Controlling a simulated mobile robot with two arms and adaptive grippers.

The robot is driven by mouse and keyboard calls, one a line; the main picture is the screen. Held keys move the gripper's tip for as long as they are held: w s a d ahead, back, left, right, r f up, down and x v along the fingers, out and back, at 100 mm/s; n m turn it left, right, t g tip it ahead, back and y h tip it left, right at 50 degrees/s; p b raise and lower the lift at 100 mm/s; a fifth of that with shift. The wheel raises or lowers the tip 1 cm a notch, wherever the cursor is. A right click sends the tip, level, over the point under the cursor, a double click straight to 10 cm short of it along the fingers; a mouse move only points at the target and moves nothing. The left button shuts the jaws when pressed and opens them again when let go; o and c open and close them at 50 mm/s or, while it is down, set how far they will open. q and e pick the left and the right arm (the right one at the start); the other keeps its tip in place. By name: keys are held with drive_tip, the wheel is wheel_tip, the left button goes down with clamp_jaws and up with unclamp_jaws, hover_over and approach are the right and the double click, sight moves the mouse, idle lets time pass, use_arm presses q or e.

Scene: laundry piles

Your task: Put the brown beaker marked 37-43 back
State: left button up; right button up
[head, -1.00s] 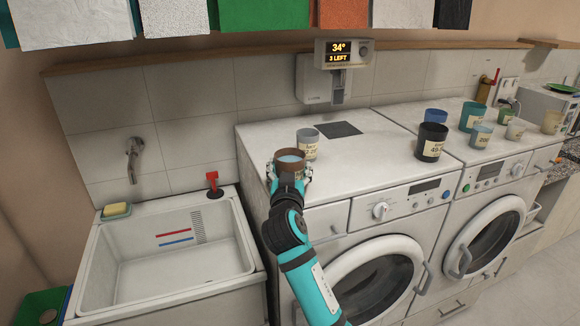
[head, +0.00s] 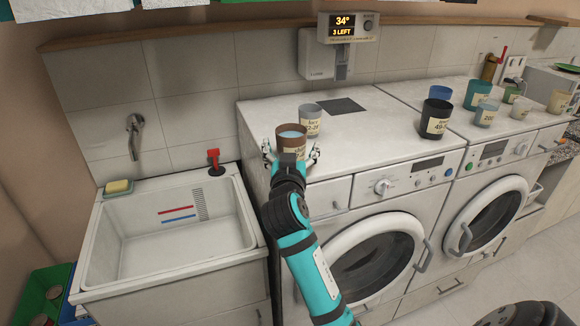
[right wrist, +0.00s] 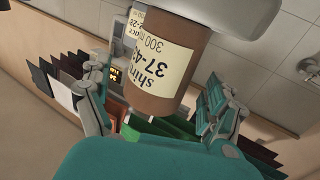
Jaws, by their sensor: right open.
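The brown beaker (head: 291,134) stands upright on the left end of the left washer's top (head: 370,137), near the front edge, with pale blue liquid inside. In the right wrist view the brown beaker (right wrist: 160,62) shows its label with 37-43 and 300 ml, in a picture that is turned over. My right gripper (head: 292,156) is open, with its fingers apart on either side of the beaker. In the right wrist view my right gripper (right wrist: 160,98) shows a gap beside the beaker at both fingers. My left gripper is not in view.
A grey beaker (head: 310,112) stands just behind the brown one. A black beaker (head: 434,125) and several blue, green and pale beakers stand further right. A sink (head: 170,255) is at left. A display (head: 343,27) on the wall reads 34° and 3 LEFT.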

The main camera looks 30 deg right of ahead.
drive_tip(key=b+v, duration=0.2)
drive_tip(key=v, duration=0.7)
drive_tip(key=shift+s+a, duration=0.25)
drive_tip(key=shift+s, duration=0.05)
